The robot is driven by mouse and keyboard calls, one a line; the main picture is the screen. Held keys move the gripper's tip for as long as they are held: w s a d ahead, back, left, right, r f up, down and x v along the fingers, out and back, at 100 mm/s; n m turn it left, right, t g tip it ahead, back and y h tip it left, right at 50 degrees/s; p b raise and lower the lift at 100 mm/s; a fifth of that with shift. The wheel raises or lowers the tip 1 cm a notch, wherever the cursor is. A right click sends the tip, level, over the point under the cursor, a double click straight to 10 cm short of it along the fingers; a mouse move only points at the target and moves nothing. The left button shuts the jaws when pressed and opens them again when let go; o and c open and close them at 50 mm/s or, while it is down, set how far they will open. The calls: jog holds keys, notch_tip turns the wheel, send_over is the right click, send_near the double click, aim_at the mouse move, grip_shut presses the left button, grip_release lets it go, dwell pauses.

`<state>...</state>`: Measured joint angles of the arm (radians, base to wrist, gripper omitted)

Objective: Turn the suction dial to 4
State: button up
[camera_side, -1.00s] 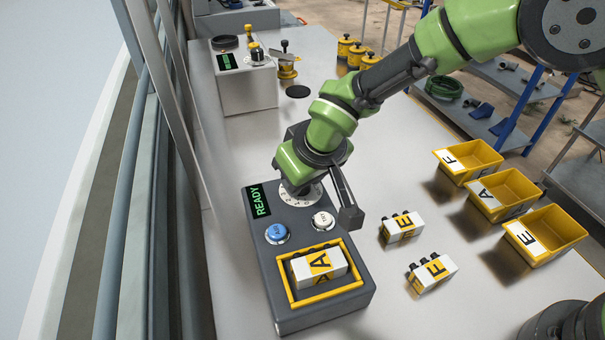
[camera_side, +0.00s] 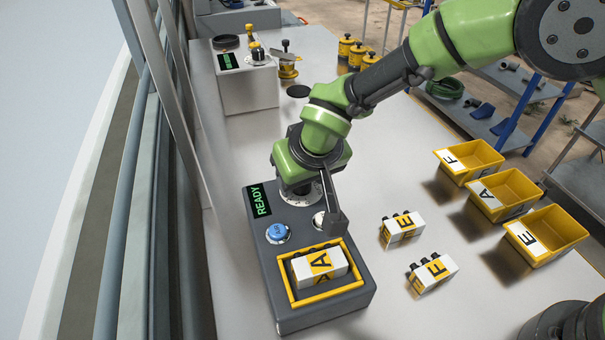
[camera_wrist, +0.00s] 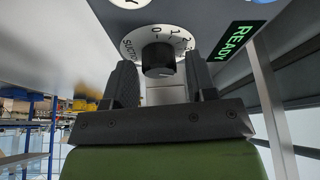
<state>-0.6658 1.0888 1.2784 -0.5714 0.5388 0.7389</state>
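The suction dial is a black knob (camera_wrist: 158,62) on a round white scale, with the figures 0, 1 and 2 readable and part of the word SUCTION at its left. Which figure the knob points to is not clear. In the side view only the edge of the white scale (camera_side: 301,200) shows on the dark grey console (camera_side: 322,318). My gripper (camera_wrist: 160,68) is open, one finger on each side of the knob, with visible gaps to it. In the side view my wrist hides the knob and fingers.
A READY display (camera_side: 259,199), a blue button (camera_side: 277,233) and a white button (camera_side: 319,221) lie close by on the console. A yellow frame (camera_side: 330,290) holds a block marked A (camera_side: 318,265). Blocks E (camera_side: 402,227) and F (camera_side: 433,272) stand to the right.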

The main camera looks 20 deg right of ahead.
jog(key=shift+o, duration=0.2)
jog(key=shift+r, duration=0.1)
jog(key=v, duration=0.9)
jog(key=shift+s+r, duration=0.2)
jog(key=shift+r, duration=0.15)
